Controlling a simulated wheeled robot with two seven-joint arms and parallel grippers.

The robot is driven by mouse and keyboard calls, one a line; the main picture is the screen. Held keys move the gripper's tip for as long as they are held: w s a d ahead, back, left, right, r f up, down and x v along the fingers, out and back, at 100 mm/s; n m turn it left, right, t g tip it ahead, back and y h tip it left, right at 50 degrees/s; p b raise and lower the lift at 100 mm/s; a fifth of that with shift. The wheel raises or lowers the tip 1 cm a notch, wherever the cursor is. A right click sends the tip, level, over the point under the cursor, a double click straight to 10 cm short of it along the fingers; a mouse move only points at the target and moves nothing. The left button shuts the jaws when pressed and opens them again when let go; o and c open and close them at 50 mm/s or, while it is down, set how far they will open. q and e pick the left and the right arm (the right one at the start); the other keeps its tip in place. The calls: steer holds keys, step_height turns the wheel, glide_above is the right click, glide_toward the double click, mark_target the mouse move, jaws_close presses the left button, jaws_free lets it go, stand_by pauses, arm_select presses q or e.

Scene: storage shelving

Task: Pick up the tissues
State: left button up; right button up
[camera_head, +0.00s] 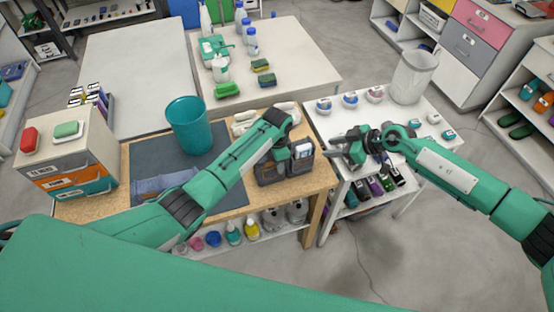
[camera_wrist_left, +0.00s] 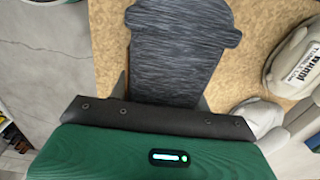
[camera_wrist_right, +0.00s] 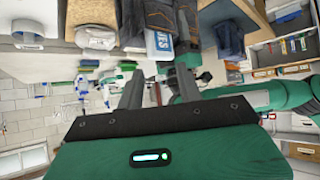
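In the right wrist view, a small white and blue pack (camera_wrist_right: 163,42) has partly visible lettering ending in "ES" and may be the tissues. It lies ahead of and between the fingers of my right gripper (camera_wrist_right: 159,88), which is open with nothing between them. In the head view, my right gripper (camera_head: 340,145) hovers at the left part of the white table. My left gripper (camera_wrist_left: 161,92) looks open over a dark grey fabric item (camera_wrist_left: 175,50); contact is unclear. My left arm hides part of the wooden table's right end.
A teal bin (camera_head: 189,125) stands on the dark mat (camera_head: 146,150). A clear bin (camera_head: 412,78) and several small round containers stand on the white table (camera_head: 440,104).

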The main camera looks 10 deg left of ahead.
arm_select(q)
steer(key=c, duration=0.4)
steer(key=shift+c, duration=0.2)
arm_select(e)
steer(key=o, duration=0.3)
steer(key=shift+o, duration=1.1)
steer(key=shift+w+a+r, duration=0.1)
steer(key=shift+a+r, duration=0.15)
steer(key=shift+a, duration=0.05)
steer(key=w+a+r+m+t+y, duration=0.1)
steer(key=w+a+r+t+y, duration=0.1)
steer(key=a+r+t, duration=0.3)
steer(key=w+a+r+m+t+y, duration=0.1)
steer(key=w+a+r+y, duration=0.15)
steer(key=r, duration=0.45)
steer(key=w+r+m+t, duration=0.2)
steer(key=w+r+t, duration=0.1)
steer(key=r+t, duration=0.1)
steer(key=m+g+h, duration=0.5)
steer(key=g+h, duration=0.4)
steer(key=h, duration=0.3)
glide_toward(305, 148)
steer(key=x, duration=1.1)
